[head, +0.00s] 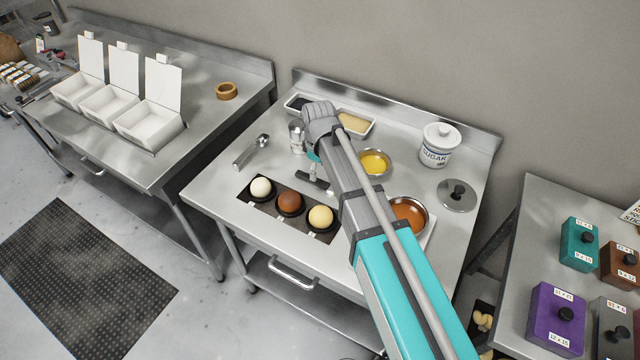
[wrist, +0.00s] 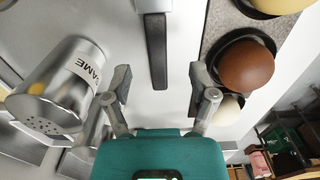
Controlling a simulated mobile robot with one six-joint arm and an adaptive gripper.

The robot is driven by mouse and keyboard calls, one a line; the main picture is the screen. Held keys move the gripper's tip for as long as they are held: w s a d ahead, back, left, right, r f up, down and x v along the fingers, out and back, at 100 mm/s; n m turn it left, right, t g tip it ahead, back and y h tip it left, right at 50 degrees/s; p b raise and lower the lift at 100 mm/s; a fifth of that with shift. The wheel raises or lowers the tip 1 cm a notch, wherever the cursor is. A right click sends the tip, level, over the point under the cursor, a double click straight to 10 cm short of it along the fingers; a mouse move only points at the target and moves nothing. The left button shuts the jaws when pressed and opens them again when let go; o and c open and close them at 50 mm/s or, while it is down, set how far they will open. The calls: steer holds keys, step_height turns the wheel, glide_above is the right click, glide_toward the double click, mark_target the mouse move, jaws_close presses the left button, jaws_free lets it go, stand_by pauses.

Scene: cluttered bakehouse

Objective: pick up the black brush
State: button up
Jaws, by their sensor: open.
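The black brush (head: 314,181) lies on the steel worktable, just behind a dark tray of balls. In the wrist view the brush (wrist: 156,52) shows a black handle and a pale metal part at the top edge; its far end is out of frame. My gripper (wrist: 160,84) is open and empty. Its fingers are apart on either side of the handle's near end in the picture; I cannot tell the height gap. In the head view my gripper (head: 313,160) is above the brush, mostly hidden by my arm.
A steel shaker (wrist: 62,88) stands close left of my gripper. The dark tray (head: 268,206) holds white, brown and yellow balls at the right in the wrist view. A scoop (head: 250,152), a yellow bowl (head: 374,163) and a sugar jar (head: 438,146) share the table.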

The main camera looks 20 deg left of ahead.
mark_target(320, 181)
steer(key=shift+f, duration=0.1)
steer(key=shift+w+d+f+b, duration=0.1)
steer(key=shift+f+b, duration=1.2)
steer(key=shift+b, duration=0.05)
steer(key=shift+w+f+b, duration=0.1)
steer(key=shift+f+b, duration=1.15)
steer(key=shift+b, duration=0.05)
jaws_close()
steer(key=shift+r, duration=0.1)
